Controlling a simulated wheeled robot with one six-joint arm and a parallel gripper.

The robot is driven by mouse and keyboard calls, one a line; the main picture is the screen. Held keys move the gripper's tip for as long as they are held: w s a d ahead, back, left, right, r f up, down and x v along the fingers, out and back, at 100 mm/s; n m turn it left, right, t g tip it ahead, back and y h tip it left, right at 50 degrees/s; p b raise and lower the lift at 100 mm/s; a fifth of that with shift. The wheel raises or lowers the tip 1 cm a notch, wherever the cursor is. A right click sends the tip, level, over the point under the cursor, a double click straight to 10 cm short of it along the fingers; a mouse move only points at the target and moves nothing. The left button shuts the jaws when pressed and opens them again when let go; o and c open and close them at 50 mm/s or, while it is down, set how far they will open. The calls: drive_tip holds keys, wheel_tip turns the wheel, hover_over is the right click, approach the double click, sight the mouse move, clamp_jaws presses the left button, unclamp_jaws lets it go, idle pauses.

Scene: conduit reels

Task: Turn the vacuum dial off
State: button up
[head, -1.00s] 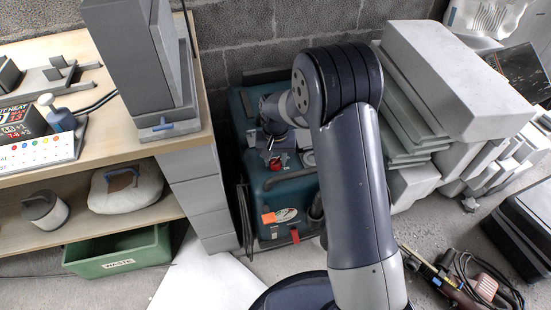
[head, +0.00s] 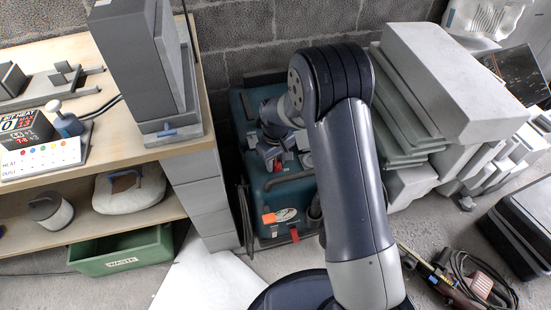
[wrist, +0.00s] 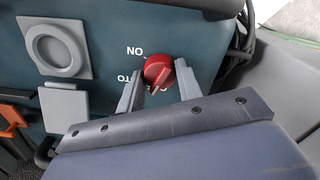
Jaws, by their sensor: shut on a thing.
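The teal vacuum (head: 300,197) stands on the floor by the block wall; its panel (wrist: 105,30) fills the upper wrist view. The red dial (wrist: 158,70) sits on that panel, with its ridge pointing down and slightly left in the picture. White lettering reading "NO" shows at its upper left, and a second label is partly hidden by a finger. My gripper (wrist: 158,84) is shut on the dial, with one finger on each side of it. In the head view my gripper (head: 277,153) is at the vacuum's top, and only a bit of red shows there.
A grey round fitting (wrist: 58,48) and a grey flap (wrist: 64,105) are left of the dial. A wooden shelf unit (head: 135,140) stands left of the vacuum, with a green bin (head: 122,262) below. Pale slabs (head: 450,80) are stacked close on the right.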

sight(275, 161)
drive_tip(key=n, duration=0.4)
drive_tip(key=shift+p, duration=0.35)
idle(0.4)
drive_tip(key=o, duration=1)
drive_tip(key=shift+c, duration=0.2)
wheel_tip(275, 161, up, 11)
drive_tip(key=p, duration=0.2)
drive_tip(key=shift+p, duration=0.3)
drive_tip(key=shift+f, duration=0.2)
